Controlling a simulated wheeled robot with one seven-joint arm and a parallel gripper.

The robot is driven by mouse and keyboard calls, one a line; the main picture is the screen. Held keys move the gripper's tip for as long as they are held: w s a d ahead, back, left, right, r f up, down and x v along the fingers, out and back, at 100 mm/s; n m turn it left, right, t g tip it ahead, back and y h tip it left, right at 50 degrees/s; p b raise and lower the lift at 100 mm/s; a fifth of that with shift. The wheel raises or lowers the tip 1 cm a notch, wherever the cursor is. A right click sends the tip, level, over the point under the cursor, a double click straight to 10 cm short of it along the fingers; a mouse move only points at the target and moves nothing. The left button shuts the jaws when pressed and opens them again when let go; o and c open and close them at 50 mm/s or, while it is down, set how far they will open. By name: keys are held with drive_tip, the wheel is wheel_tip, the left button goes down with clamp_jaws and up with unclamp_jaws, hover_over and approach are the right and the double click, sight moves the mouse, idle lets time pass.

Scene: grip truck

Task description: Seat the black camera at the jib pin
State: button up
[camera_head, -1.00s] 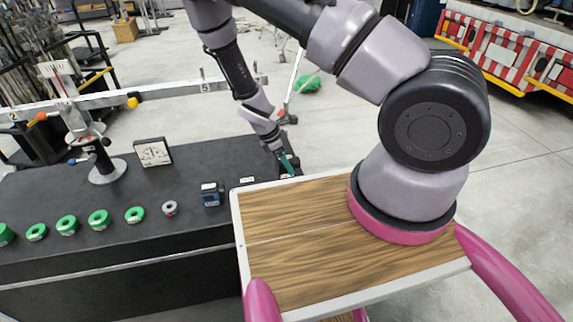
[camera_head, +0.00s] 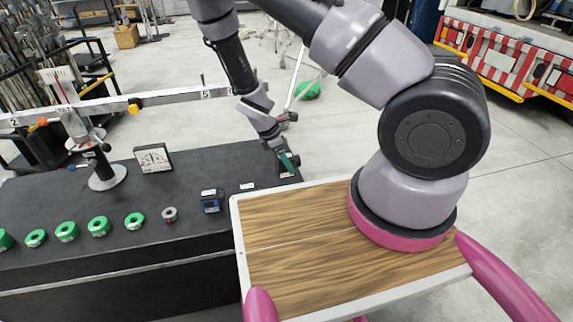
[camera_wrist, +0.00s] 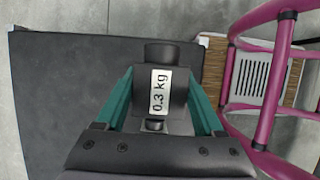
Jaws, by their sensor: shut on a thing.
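The black camera (camera_wrist: 177,82) is between the teal fingers of my gripper (camera_wrist: 160,100) in the wrist view. It carries a white "0.3 kg" label. In the head view my gripper (camera_head: 287,160) is at the right end of the dark bench, and the camera is too small there to make out clearly. The jib is a pale horizontal beam (camera_head: 170,97) with number marks, on a stand at the left. A small upright pin (camera_head: 203,79) shows on it near the "5" mark. My gripper is to the right of this pin and apart from it.
A stand base (camera_head: 107,178) is at the left. White labels lie near the bench's right end.

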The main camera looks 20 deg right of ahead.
sight(290, 155)
drive_tip(key=shift+r, duration=2.3)
